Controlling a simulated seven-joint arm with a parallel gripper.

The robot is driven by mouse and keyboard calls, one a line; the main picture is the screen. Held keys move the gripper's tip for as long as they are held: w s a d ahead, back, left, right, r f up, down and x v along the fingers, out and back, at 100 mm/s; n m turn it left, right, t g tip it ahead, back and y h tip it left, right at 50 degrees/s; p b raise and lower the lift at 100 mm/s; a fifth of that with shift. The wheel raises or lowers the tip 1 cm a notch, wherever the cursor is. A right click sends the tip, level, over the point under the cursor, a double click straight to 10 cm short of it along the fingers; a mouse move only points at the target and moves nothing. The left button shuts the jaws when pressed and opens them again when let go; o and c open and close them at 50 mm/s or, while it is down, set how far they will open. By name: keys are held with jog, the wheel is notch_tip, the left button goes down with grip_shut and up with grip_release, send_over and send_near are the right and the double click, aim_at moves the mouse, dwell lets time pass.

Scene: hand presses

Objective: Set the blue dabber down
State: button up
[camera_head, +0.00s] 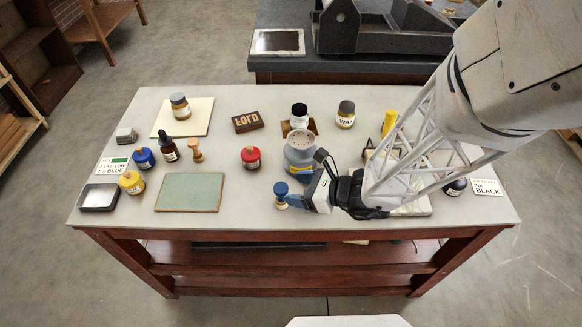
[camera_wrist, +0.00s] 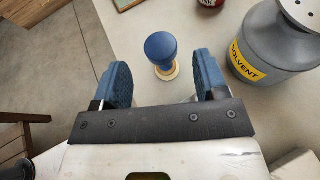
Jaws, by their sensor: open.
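The blue dabber (camera_wrist: 161,50) has a round blue top above a pale wooden part. In the wrist view it stands upright on the table, slightly beyond and between the two blue fingers of my gripper (camera_wrist: 162,82). The fingers are spread, with gaps on both sides of the dabber. In the head view the dabber (camera_head: 281,193) is near the table's front edge, just left of my gripper (camera_head: 296,197).
The grey solvent can (camera_head: 299,155) stands close behind my gripper. A red-capped jar (camera_head: 250,158) and a green mat (camera_head: 189,193) lie to the left. The table's (camera_head: 245,212) front edge is near. Bare tabletop lies between the mat and dabber.

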jog(key=v, duration=0.6)
jog(key=shift+d+r, duration=0.15)
jog(key=shift+d, duration=0.05)
jog(key=shift+s, duration=0.1)
jog(key=shift+r, duration=0.1)
dwell(0.8)
jog(key=s+d+r+n+g+h, duration=0.1)
jog(key=s+d+r+n+h, duration=0.2)
jog(key=r+n, duration=0.4)
jog(key=s+d+r+n+g+h, duration=0.1)
jog(key=s+d+r+n+h, duration=0.1)
jog(key=d+r+n+h, duration=0.2)
jog(key=s+d+r+n+h, duration=0.3)
jog(key=r+n+h, duration=0.2)
jog(key=r+n, duration=0.5)
jog(key=shift+s+d+n+g+h, duration=0.35)
jog(key=shift+n+g+h, duration=0.05)
jog(key=shift+n, duration=0.2)
jog(key=shift+f, duration=0.1)
dwell(0.9)
